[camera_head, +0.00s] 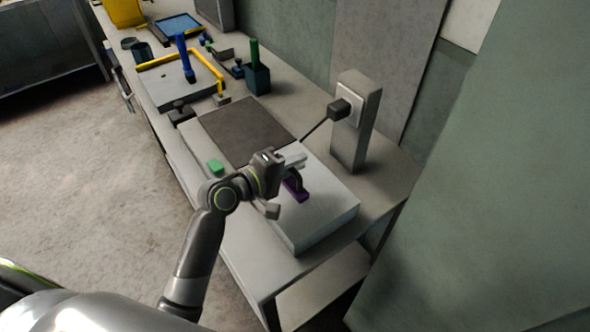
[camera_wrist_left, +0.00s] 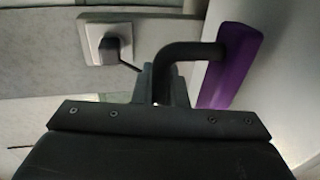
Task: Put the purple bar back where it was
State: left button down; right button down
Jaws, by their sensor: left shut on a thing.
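The purple bar (camera_head: 295,190) is over the white block-like top of a machine (camera_head: 325,212) at the near end of the bench. A dark bent handle joins the bar, and both show in the wrist view, the bar (camera_wrist_left: 231,66) at upper right and the handle (camera_wrist_left: 193,50) left of it. My left gripper (camera_head: 284,166) is shut on this dark handle; its fingers (camera_wrist_left: 165,84) close around the handle's end. I cannot tell whether the bar touches the white surface. My right gripper is not in view.
A grey post with a socket and plug (camera_head: 340,109) stands behind the machine. A dark flat plate (camera_head: 245,130) adjoins the white block. A green block (camera_head: 216,166) is at the front edge. Farther back are a blue-handled tool (camera_head: 185,58) and a green-handled one in a dark holder (camera_head: 257,78).

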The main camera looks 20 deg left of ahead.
pick_arm(q)
jog(key=shift+f, duration=1)
jog(key=shift+f, duration=0.15)
jog(key=c, duration=1.5)
grip_release()
jog(key=shift+o, duration=0.2)
jog(key=shift+s+a, duration=0.25)
jog(key=shift+s, duration=0.05)
jog(key=b+v, duration=0.1)
jog(key=v, duration=1)
jog(key=shift+s+r, duration=0.2)
jog(key=shift+a, duration=0.1)
